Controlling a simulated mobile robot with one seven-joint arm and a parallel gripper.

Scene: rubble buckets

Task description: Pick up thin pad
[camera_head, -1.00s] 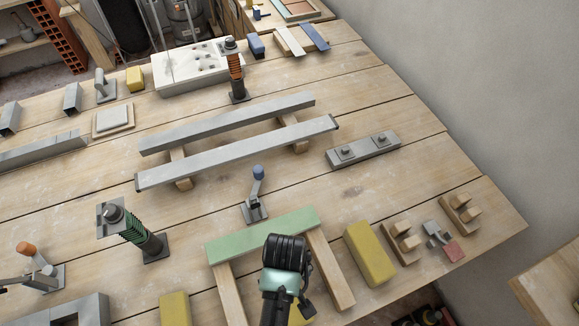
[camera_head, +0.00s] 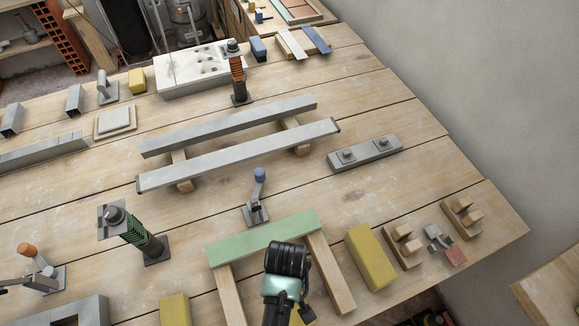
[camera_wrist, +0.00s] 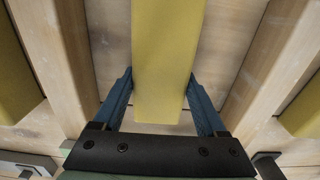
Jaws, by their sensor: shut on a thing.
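A long yellow pad (camera_wrist: 163,60) lies between the two blue fingers of my gripper (camera_wrist: 162,95) in the wrist view. My gripper is shut on it, with one finger along each side. In the head view my wrist hides the fingers and most of this pad; a small yellow part (camera_head: 298,318) shows beside the wrist. The pad is between two wooden strips (camera_head: 331,275), in front of the green bar (camera_head: 262,238) that lies across them. I cannot tell whether the pad touches the table.
Another yellow block (camera_head: 370,257) lies right of the strips, and one (camera_head: 174,309) lies to the left. A lever clamp (camera_head: 257,200) stands behind the green bar. A green spring post (camera_head: 140,235) stands at left. Grey rails (camera_head: 240,155) lie farther back.

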